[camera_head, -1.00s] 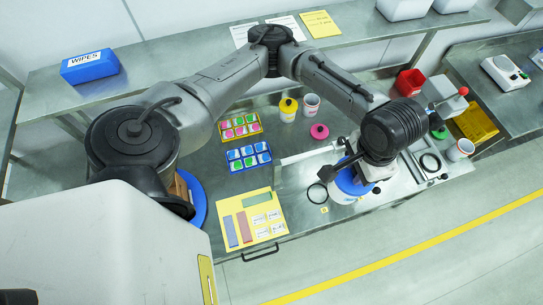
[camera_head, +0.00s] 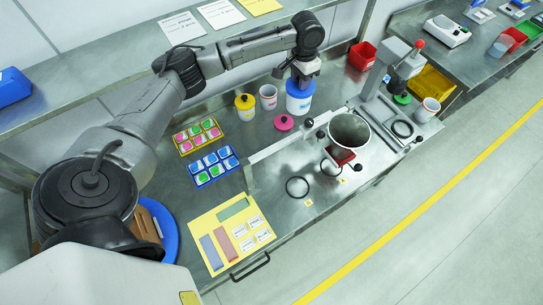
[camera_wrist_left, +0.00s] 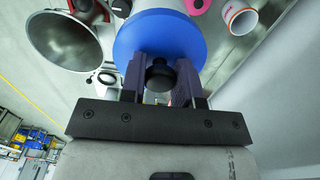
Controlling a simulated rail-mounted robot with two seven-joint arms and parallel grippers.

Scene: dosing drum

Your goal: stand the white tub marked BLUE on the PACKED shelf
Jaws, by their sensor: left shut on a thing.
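The white tub with a blue lid (camera_head: 299,98) is at the back of the bench, beside a white cup with a red rim. My left gripper (camera_head: 303,78) is above it, shut on the black knob of its lid. In the left wrist view the knob (camera_wrist_left: 160,76) is between the fingers and the blue lid (camera_wrist_left: 160,35) lies beyond them. The tub looks upright; I cannot tell whether its base touches the bench, and its marking is not readable. A raised steel shelf (camera_head: 110,62) runs behind the bench; no PACKED lettering is legible. My right gripper is not in view.
A yellow-lidded tub (camera_head: 245,106), the red-rimmed cup (camera_head: 268,96) and a pink lid (camera_head: 284,122) are left of the held tub. An open steel drum (camera_head: 349,132) is to its right front. A blue box (camera_head: 12,86) and paper sheets (camera_head: 181,27) occupy the shelf.

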